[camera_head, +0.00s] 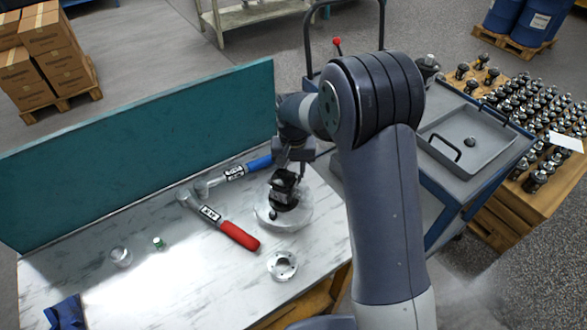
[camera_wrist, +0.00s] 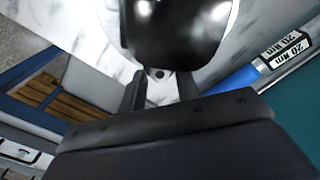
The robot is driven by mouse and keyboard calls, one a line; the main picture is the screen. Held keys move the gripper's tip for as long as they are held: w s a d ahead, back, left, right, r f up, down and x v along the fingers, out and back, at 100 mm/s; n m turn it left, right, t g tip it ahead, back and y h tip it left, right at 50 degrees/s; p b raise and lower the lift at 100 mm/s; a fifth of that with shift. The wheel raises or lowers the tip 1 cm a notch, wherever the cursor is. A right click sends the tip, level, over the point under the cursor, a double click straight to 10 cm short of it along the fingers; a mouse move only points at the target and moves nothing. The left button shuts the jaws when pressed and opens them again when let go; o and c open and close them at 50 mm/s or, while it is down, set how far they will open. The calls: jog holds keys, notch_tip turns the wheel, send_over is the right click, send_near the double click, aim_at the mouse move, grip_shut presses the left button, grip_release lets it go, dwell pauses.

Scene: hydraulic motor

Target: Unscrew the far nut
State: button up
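A black hydraulic motor (camera_head: 284,190) sits on a round pale base (camera_head: 268,214) on the marbled table. Its glossy dark body (camera_wrist: 178,30) fills the top of the wrist view. My gripper (camera_head: 292,172) is close to the motor from above and behind. In the wrist view my gripper (camera_wrist: 161,90) has its two fingers apart, just below the motor's lower edge. A small light tab with a dark hole shows between the fingers; I cannot tell whether it touches them. No nut can be made out clearly; my gripper and the motor body hide part of that area.
A blue-handled wrench (camera_head: 233,173) and a red-handled wrench (camera_head: 222,222) lie left of the motor. A metal ring part (camera_head: 282,265) lies in front. A teal panel (camera_head: 150,138) borders the table's back. A cart with a grey tray (camera_head: 480,165) stands right.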

jog(key=m, duration=0.4)
jog(key=shift+m, duration=0.4)
jog(key=m, duration=0.5)
jog(key=shift+c, duration=0.3)
grip_shut()
jog(key=n, duration=0.5)
jog(key=shift+n, duration=0.3)
jog(key=shift+n, duration=0.5)
jog(key=shift+r, duration=0.1)
jog(key=shift+r, duration=0.1)
